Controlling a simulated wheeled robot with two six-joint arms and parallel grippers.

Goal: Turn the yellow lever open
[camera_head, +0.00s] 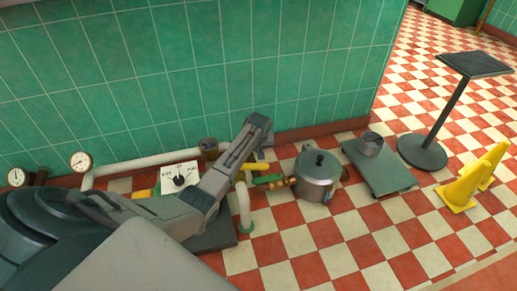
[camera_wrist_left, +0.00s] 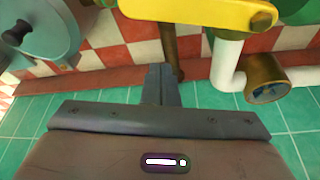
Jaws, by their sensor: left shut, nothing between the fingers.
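The yellow lever (camera_head: 257,166) sits on the pipework in front of the green tiled wall, just left of the metal pot. In the left wrist view the lever (camera_wrist_left: 195,14) crosses the top, with a round bolt near its right end. My left gripper (camera_wrist_left: 160,78) is shut and empty. Its fingertips appear just below the lever in that picture, and I cannot tell whether they touch it. In the head view my left gripper (camera_head: 266,140) is above and beside the lever, and my forearm hides part of the pipework. My right gripper is not in view.
A lidded pot (camera_head: 317,176) stands right of the lever. A white dial panel (camera_head: 180,177) and gauges (camera_head: 81,161) are at left. A low platform (camera_head: 378,170), a pedestal stand (camera_head: 422,152) and yellow cones (camera_head: 462,190) are farther right. The checkered floor in front is mostly clear.

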